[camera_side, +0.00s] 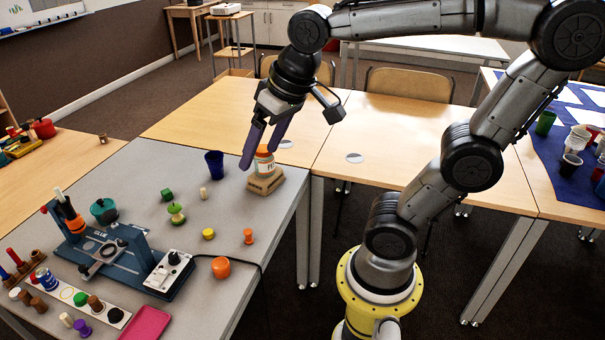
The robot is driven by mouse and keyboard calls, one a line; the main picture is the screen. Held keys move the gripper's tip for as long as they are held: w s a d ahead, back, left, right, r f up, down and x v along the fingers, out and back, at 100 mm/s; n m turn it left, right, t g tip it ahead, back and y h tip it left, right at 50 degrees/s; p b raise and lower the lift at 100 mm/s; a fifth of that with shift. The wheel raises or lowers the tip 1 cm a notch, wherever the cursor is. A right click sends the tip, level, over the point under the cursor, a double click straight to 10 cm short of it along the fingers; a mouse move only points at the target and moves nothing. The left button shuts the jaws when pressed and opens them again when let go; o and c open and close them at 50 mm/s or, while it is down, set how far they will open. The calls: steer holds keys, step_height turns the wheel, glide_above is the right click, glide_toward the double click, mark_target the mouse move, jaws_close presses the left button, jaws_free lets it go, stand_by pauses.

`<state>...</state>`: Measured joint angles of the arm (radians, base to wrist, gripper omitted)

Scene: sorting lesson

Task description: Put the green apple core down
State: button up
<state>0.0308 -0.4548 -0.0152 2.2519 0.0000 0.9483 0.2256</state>
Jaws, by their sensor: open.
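The green apple core (176,213) stands on the grey table top, with green ends and a pale middle. My gripper (259,158) is open, its purple fingers pointing down, to the right of and above the apple core and apart from it. The fingertips are at an orange-and-white jar (266,166), which stands on a brown block (265,184). I cannot tell whether the fingers touch the jar.
A blue machine (125,262) is to the left, a pink tray (146,324) at the front. Bare grey table lies between.

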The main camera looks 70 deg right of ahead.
steer(key=s+f+n, duration=0.3)
steer(key=s, duration=0.4)
steer(key=shift+s+a+f+t, duration=0.25)
steer(key=shift+a+f+t, duration=0.1)
steer(key=shift+t, duration=0.05)
